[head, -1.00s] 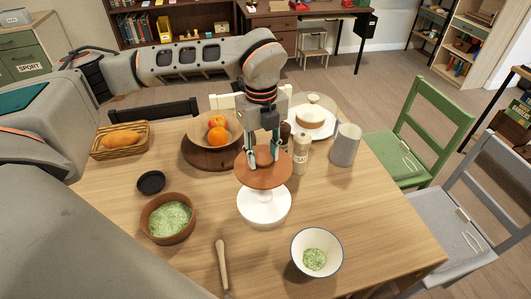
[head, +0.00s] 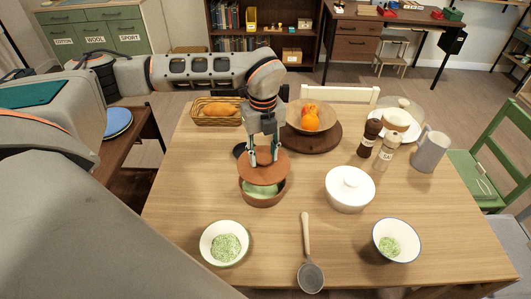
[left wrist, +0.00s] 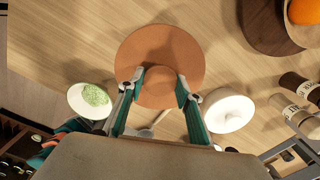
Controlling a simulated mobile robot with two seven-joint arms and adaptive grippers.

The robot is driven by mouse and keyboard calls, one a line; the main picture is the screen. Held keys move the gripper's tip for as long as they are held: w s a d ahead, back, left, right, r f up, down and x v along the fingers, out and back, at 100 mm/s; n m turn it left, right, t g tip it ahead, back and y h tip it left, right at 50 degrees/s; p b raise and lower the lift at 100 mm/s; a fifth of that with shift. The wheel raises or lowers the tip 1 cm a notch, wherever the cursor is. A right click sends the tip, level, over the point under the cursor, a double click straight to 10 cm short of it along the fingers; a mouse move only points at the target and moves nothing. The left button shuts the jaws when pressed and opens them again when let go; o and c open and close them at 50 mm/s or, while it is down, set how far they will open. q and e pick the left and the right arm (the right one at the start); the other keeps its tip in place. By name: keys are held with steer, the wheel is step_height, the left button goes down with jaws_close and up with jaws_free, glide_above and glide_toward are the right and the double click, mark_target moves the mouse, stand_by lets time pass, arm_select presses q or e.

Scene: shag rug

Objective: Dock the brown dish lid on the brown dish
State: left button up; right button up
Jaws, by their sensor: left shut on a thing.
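The brown dish (head: 262,201) stands on the wooden table with green contents showing inside. The brown dish lid (head: 264,172) is a flat brown disc, held level just above the dish. A gap with green contents shows between lid and dish in the head view. My left gripper (head: 264,161) points down and is shut on the lid's knob. In the left wrist view the lid (left wrist: 135,45) sits with its round knob between the fingers of my left gripper (left wrist: 160,84), and the lid hides the dish there. My right gripper is not in view.
A white lidded dish (head: 350,192) stands to the right. White bowls with green bits (head: 225,243) (head: 397,240) and a spoon (head: 307,250) lie in front. A black disc (head: 239,151), fruit bowl (head: 318,127), grinders (head: 386,153) and jug (head: 429,151) are behind or right.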

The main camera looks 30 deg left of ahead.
mark_target(262, 168)
arm_select(q)
steer(key=shift+s+a+f, duration=0.15)
steer(key=shift+a, duration=0.05)
steer(key=shift+f+b, duration=0.7)
steer(key=shift+f, duration=0.1)
steer(key=shift+f+b, duration=1.45)
steer(key=shift+f, duration=0.55)
steer(key=shift+p, duration=0.4)
steer(key=shift+f+b, duration=0.35)
steer(key=shift+f, duration=0.25)
steer(key=o, duration=0.9)
steer(key=shift+o, duration=0.2)
